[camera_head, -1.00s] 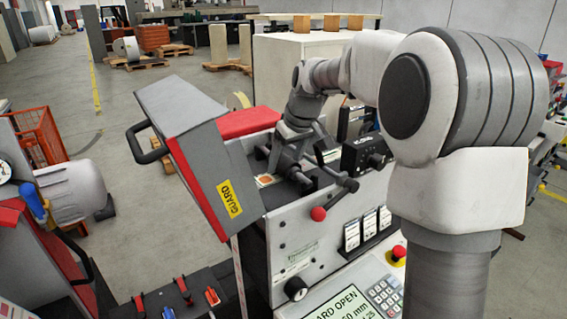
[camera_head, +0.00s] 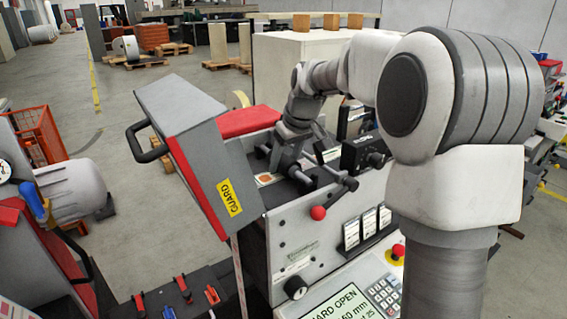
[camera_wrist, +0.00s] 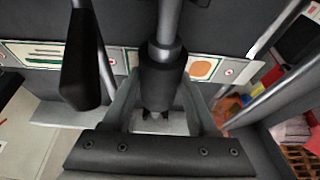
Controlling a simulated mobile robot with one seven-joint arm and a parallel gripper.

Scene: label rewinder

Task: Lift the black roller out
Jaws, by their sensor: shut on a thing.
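The black roller (camera_wrist: 163,80) is in the middle of the wrist view, a dark sleeve with a pale metal shaft running from its top. My gripper (camera_wrist: 160,100) is shut on it, one finger on each side. In the head view my gripper (camera_head: 287,160) reaches down into the grey rewinder (camera_head: 295,232), between its raised guard (camera_head: 205,165) and the black control box (camera_head: 362,154). The roller cannot be clearly made out there. Whether it still sits in its seat cannot be told.
A black-handled lever (camera_wrist: 80,60) stands close left of the roller in the wrist view. A metal rod (camera_wrist: 268,100) slants on the right. The machine's screen (camera_head: 335,306) reads guard open.

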